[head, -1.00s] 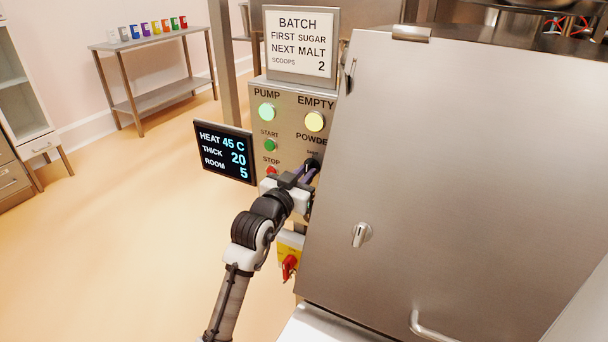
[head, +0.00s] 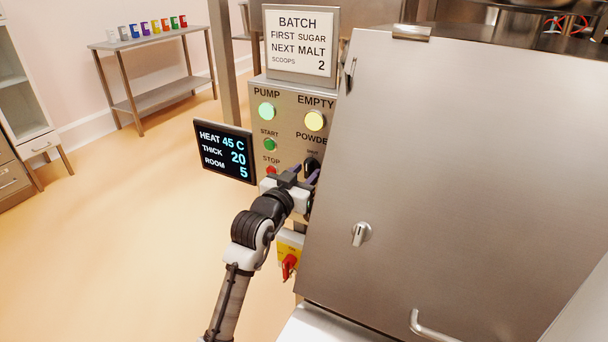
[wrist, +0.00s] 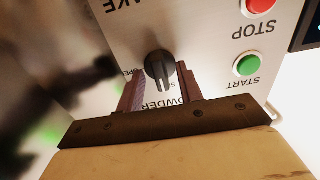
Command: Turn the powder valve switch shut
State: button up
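The powder valve switch is a black rotary knob (head: 310,162) on the steel control panel, under the POWDER label. In the wrist view, which sees the panel upside down, the knob (wrist: 160,66) has its grip pointing down toward the POWDER lettering, at a small label partly hidden behind it. A small "OPE…" label is at the knob's left there. My gripper (head: 304,173) is open, with its purple fingers apart, one on each side of the knob. I see gaps between fingers and knob in the wrist view.
Green START (head: 270,145) and red STOP (head: 271,170) buttons sit close left of my gripper. A heat display (head: 224,152) stands out at the left. A red rotary switch (head: 290,266) is below. The large steel cabinet (head: 460,160) closes off the right.

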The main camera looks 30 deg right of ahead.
jog(key=b+v, duration=0.4)
jog(key=v, duration=0.9)
jog(key=shift+s+a, duration=0.25)
jog(key=shift+a, duration=0.05)
